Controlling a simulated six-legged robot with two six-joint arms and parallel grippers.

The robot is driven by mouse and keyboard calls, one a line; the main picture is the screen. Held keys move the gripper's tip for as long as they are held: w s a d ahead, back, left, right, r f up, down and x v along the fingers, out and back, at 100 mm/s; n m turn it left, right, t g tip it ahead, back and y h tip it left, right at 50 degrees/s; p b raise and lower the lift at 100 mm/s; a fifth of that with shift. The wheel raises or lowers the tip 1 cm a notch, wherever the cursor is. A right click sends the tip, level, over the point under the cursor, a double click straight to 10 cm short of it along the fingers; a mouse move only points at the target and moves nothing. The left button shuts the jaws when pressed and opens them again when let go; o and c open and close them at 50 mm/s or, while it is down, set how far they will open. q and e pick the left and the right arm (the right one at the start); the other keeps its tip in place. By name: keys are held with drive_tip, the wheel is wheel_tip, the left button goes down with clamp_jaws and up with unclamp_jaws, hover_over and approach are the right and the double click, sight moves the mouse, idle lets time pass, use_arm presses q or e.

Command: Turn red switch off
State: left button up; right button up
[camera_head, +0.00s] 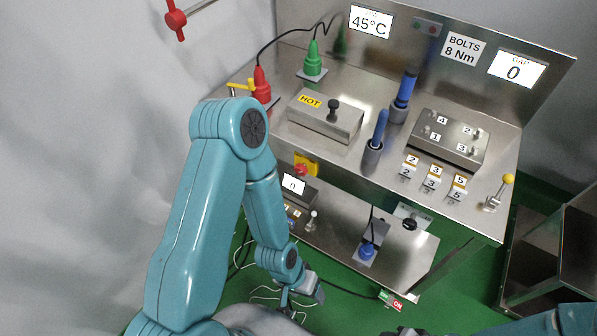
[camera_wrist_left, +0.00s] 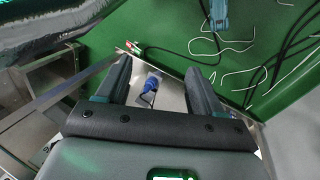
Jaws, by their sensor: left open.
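A small switch block (camera_head: 391,299) with a red part marked ON and a green part lies low by the front edge of the lower shelf. It also shows small in the left wrist view (camera_wrist_left: 133,47), beyond the fingertips. A cable runs to it. My left gripper (camera_head: 308,290) is low in front of the lower shelf, to the left of the switch block and apart from it. In the left wrist view its two fingers (camera_wrist_left: 158,72) are spread with nothing held between them. Part of my right arm shows at the bottom right; its jaws are not clear.
The lower shelf (camera_head: 408,264) bears a blue plug (camera_head: 367,251). A red button (camera_head: 301,169) on a yellow base sits under the bench top. A metal rack (camera_head: 560,225) stands at the right. Loose cables (camera_head: 262,294) lie on the green floor.

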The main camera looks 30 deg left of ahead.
use_arm(q)
drive_tip(key=w+a+r+m+t+h+b, duration=0.1)
drive_tip(key=w+a+r+m+t+b, duration=0.1)
drive_tip(key=w+r+t, duration=0.35)
drive_tip(key=w+a+r+m+t+b, duration=0.1)
drive_tip(key=w+r+t+b, duration=0.15)
drive_tip(key=w+t, duration=0.6)
drive_tip(key=a+n+t+y+b, duration=0.1)
drive_tip(key=a+n+t+b, duration=0.15)
drive_tip(key=a+b, duration=0.55)
drive_tip(key=n+y+b, duration=0.1)
drive_tip(key=y+b, duration=0.3)
drive_tip(key=b, duration=1.1)
approach(299, 172)
drive_tip(key=f, duration=0.1)
drive_tip(key=shift+n+t, duration=0.25)
drive_tip(key=shift+t, duration=0.2)
drive_tip(key=w, duration=0.9)
drive_tip(key=shift+w+r, duration=0.2)
drive_tip(key=shift+w, duration=0.05)
